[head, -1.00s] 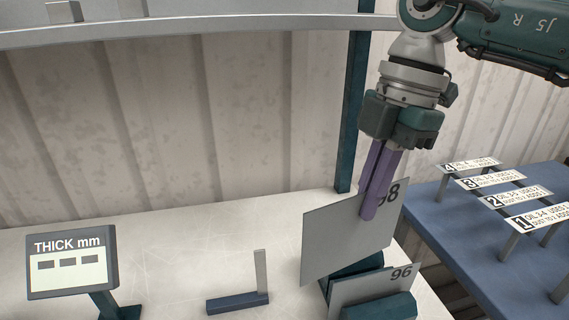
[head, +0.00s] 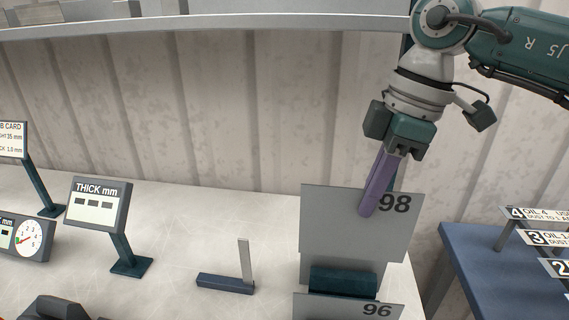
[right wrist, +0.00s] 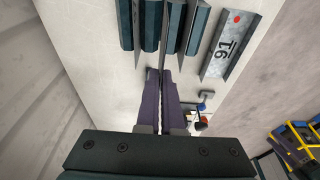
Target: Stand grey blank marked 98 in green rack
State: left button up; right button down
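The grey blank marked 98 (head: 340,222) is upright and faces me in the head view. My right gripper (head: 368,212) has its purple fingers closed on its upper part, left of the number. Its lower part is behind a dark teal-green rack block (head: 343,281); I cannot tell whether it rests in a slot. A grey blank marked 96 (head: 325,308) is in front of that block. In the right wrist view my right gripper (right wrist: 164,95) points toward several teal rack blocks (right wrist: 125,25) with thin grey plates between them. My left gripper is not in view.
A plate marked 91 (right wrist: 228,50) with a red dot is beside the blocks. A small bracket (head: 226,284) and the THICK mm display (head: 98,204) stand left of the rack. A blue table (head: 480,265) with numbered oil signs is at right. Bench between display and bracket is clear.

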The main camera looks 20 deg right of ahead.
aim_at(379, 230)
jog(key=b+x, duration=0.3)
jog(key=d+b+x, duration=0.1)
jog(key=b+x, duration=0.3)
jog(key=s+d+b+x, duration=0.1)
jog(key=b+x, duration=0.2)
jog(key=x, duration=0.1)
jog(key=shift+s+f+b, duration=0.1)
jog(key=shift+f+b, duration=0.25)
jog(key=shift+f, duration=0.05)
jog(key=shift+f+b, duration=0.3)
jog(key=shift+f, duration=0.15)
jog(key=shift+f, duration=0.2)
jog(key=shift+d+b+x, duration=0.1)
jog(key=shift+b+x, duration=0.3)
jog(key=shift+x, duration=0.25)
jog(key=shift+d+b+x, duration=0.15)
jog(key=shift+b+x, duration=0.2)
jog(key=shift+x, duration=0.35)
jog(key=c, duration=1)
grip_release()
jog(key=shift+s, duration=0.15)
jog(key=v, duration=1)
